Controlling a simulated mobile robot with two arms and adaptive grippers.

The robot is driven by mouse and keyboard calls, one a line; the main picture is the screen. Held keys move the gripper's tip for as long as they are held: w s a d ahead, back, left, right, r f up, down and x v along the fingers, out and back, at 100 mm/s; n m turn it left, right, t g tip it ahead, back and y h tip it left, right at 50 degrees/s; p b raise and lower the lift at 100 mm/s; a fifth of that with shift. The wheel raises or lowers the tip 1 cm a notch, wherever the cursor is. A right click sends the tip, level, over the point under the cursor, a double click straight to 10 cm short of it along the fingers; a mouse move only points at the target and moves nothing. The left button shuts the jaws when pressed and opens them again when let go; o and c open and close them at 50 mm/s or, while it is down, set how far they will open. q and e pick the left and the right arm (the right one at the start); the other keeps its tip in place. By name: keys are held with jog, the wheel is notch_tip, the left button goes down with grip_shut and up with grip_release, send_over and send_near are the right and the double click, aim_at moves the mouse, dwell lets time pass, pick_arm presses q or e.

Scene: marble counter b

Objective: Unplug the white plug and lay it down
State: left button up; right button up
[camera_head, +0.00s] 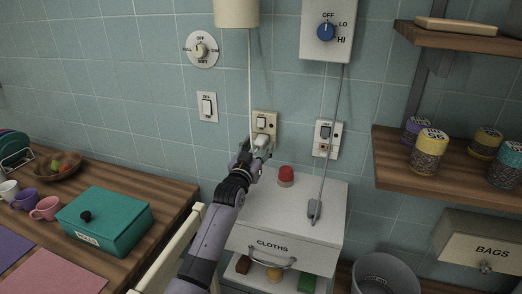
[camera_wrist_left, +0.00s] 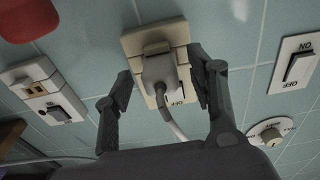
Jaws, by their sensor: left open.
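The white plug (camera_head: 261,140) sits in the cream wall socket (camera_head: 272,120), below its switch. The left wrist view shows the plug (camera_wrist_left: 158,70) close up, seated in the socket plate (camera_wrist_left: 131,43), with its cord curving away. My left gripper (camera_head: 257,151) is at the plug, its arm reaching up from below. In the left wrist view its two fingers (camera_wrist_left: 160,84) stand apart, one on each side of the plug, with gaps between. My right gripper is not in view.
A white cabinet (camera_head: 325,190) stands below the socket, with a red object (camera_head: 286,174) and a grey plug (camera_head: 314,208) on a hanging cord. A second socket (camera_head: 328,138) is to the right. A chair (camera_head: 165,250) and wooden counter (camera_head: 165,195) are left. The cabinet top has bare room.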

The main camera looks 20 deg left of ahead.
pick_arm(q)
jog(key=shift+w, duration=0.55)
jog(key=shift+w+r+b, duration=0.15)
jog(key=shift+w+b, duration=0.3)
jog(key=shift+p, duration=0.3)
dwell(0.4)
jog(key=shift+c, duration=0.4)
grip_shut()
dwell(0.3)
jog(key=shift+s+p, duration=0.95)
jog(key=shift+p, duration=0.1)
jog(key=shift+s+a+f+p, duration=0.1)
jog(key=shift+s+p, duration=0.75)
jog(key=shift+s, duration=0.2)
jog(key=shift+s+f+p, duration=0.1)
jog(key=shift+s+p, duration=0.75)
jog(key=shift+s, duration=0.15)
